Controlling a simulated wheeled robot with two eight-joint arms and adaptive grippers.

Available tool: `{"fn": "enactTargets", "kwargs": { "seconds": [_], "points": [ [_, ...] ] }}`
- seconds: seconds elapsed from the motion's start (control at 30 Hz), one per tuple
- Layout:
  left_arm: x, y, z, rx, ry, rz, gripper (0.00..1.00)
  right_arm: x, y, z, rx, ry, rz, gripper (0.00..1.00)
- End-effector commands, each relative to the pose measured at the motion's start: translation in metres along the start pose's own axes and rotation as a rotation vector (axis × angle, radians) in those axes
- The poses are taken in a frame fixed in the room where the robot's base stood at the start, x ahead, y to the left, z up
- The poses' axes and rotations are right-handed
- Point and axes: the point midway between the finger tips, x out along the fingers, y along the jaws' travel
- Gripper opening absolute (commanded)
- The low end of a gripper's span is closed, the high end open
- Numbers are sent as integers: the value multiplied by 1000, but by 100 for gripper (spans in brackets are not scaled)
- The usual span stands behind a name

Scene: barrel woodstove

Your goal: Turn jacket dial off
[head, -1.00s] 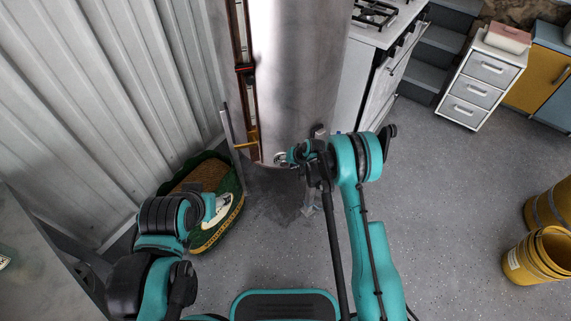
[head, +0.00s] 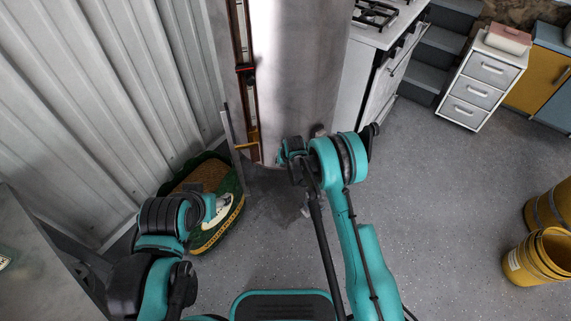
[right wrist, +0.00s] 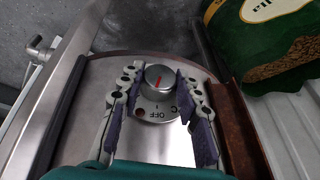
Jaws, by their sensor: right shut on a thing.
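The jacket dial (right wrist: 159,77) is a round silver knob with a red mark, on the metal face of the tall cylinder (head: 292,80). OFF is printed on the plate beside it in the right wrist view. My right gripper (right wrist: 158,80) has its purple-padded fingers on both sides of the dial and is shut on it. In the head view my right gripper (head: 283,156) is at the cylinder's lower end, and its wrist hides the dial. My left arm is folded at the lower left; its fingers cannot be made out.
A green bag (head: 217,228) lies on the floor left of the cylinder, by the corrugated wall. A white stove (head: 385,62) stands right of the cylinder. A drawer cabinet (head: 483,77) and yellow buckets (head: 543,256) are farther right. The floor between is clear.

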Motion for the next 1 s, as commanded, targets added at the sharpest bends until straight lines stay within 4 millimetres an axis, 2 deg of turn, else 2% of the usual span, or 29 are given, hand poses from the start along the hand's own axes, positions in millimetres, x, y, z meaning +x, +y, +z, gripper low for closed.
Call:
{"fn": "enactTargets", "kwargs": {
  "seconds": [0.4,1.0],
  "points": [
    [0,0,0,0,0,0,55,1,-5,0,-100,0,238,4],
    [0,0,0,0,0,0,55,1,-5,0,-126,0,303,4]
  ]
}}
